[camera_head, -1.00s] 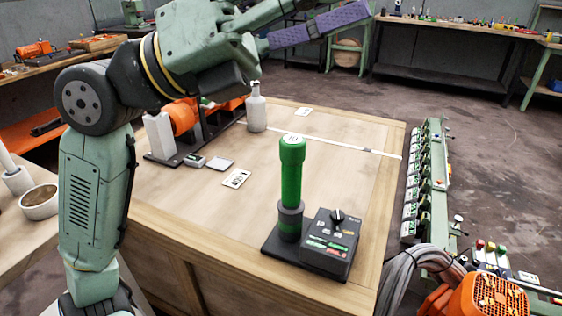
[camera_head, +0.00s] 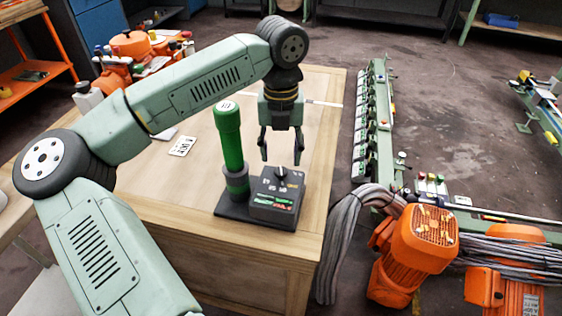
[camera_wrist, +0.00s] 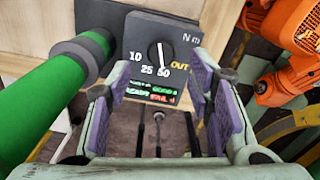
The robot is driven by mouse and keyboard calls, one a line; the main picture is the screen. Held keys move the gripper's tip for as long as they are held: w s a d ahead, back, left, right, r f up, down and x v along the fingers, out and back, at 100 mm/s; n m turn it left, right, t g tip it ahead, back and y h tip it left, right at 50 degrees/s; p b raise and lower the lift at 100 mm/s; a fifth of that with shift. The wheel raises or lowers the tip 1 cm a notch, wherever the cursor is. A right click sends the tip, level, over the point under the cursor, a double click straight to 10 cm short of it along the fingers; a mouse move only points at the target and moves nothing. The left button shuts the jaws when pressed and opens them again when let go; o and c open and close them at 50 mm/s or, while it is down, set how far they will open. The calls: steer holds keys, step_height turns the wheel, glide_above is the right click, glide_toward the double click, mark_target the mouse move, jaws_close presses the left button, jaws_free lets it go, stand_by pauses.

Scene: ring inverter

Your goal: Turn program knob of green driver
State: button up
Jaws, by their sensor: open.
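The green driver (camera_head: 230,140) stands upright in a dark holder on the wooden table. Its green body also shows at the left of the wrist view (camera_wrist: 45,98). The black control box (camera_head: 272,203) is to its right. The program knob (camera_head: 281,174) is on the box's top; in the wrist view the knob (camera_wrist: 158,52) has a white line, with 10, 25, 50 and OUT around it. The line's lower end is near 50. My gripper (camera_head: 281,160) is open, pointing down above the box. In the wrist view its purple-padded fingers (camera_wrist: 160,66) are apart, with the knob visible between their tips.
A printed card (camera_head: 183,146) lies on the wooden table (camera_head: 175,190). Thick grey cables (camera_head: 343,235) and orange motors (camera_head: 424,240) are beyond the table's right edge. A green rail with several units (camera_head: 364,140) runs on the right.

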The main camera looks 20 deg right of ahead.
mark_target(281, 171)
steer(key=shift+f+p, duration=0.35)
steer(key=shift+f, duration=2.05)
jaws_close()
